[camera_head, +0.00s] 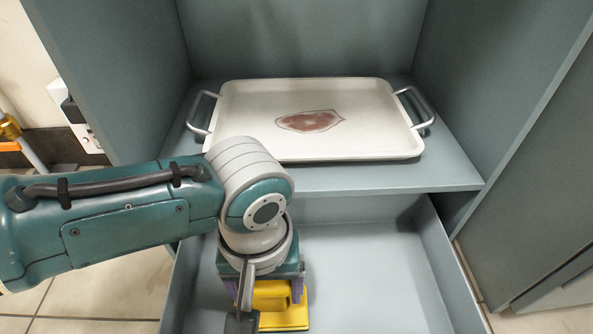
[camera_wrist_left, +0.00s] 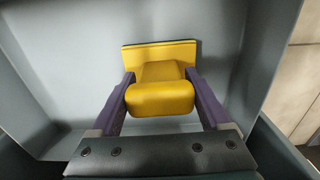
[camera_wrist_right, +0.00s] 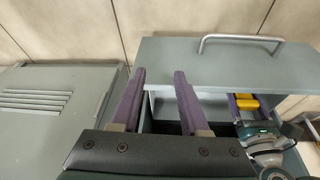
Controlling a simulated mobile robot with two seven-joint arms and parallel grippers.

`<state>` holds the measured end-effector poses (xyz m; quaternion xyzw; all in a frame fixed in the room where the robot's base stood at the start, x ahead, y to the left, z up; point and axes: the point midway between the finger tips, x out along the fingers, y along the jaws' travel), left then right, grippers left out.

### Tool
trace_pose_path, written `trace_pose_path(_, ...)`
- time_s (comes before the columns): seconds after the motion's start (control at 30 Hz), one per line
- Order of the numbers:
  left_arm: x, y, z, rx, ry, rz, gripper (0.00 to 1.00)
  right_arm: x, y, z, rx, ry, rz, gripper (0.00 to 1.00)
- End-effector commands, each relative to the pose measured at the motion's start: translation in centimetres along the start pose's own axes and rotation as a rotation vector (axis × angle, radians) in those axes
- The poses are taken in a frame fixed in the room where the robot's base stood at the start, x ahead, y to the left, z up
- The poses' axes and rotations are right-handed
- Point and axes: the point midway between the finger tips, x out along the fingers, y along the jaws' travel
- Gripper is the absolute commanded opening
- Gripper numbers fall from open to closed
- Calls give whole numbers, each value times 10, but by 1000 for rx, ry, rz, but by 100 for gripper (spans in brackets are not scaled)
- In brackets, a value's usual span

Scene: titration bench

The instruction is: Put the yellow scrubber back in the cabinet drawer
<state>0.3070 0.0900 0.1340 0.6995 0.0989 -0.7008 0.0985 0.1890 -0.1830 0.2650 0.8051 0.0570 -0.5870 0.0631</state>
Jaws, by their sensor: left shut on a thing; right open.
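The yellow scrubber (camera_head: 285,320) is down inside the open cabinet drawer (camera_head: 375,285), in its left half. My left gripper (camera_head: 266,296) points down into the drawer and is shut on the scrubber's raised grip. The left wrist view shows both purple fingers against the sides of the scrubber (camera_wrist_left: 160,98), with its flat base below. I cannot tell whether the base touches the drawer floor. My right gripper (camera_wrist_right: 159,74) is open and empty, outside the drawer. The right wrist view also shows part of the scrubber (camera_wrist_right: 246,103) behind the drawer's front panel (camera_wrist_right: 180,60).
A white tray (camera_head: 240,110) with metal handles and a reddish stain (camera_head: 310,121) sits on the shelf (camera_head: 370,178) above the drawer. The drawer's front has a metal bar handle (camera_wrist_right: 240,38). The drawer's right half is empty. Cabinet walls rise on both sides.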

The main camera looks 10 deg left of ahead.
Motion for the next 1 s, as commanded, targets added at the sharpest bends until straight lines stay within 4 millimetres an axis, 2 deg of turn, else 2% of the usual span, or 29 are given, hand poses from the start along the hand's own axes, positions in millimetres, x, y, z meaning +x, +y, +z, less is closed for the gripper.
trace_pose_path(0.2,4,0,0,-1,0,0,35,2,-1,0,3,1,-3,45)
trace_pose_path(0.23,3,0,0,-1,0,-1,83,1,-1,0,3,1,-3,45)
trace_pose_path(0.4,3,0,0,-1,0,0,100,1,-1,0,3,1,-3,45)
trace_pose_path(0.73,-2,0,0,1,1,0,100,-2,-1,-1,3,2,-3,45)
trace_pose_path(0.87,-16,0,0,0,0,1,100,-14,0,-5,3,2,-3,45)
trace_pose_path(1.0,-40,0,0,0,0,0,100,-36,0,-12,3,2,-2,45)
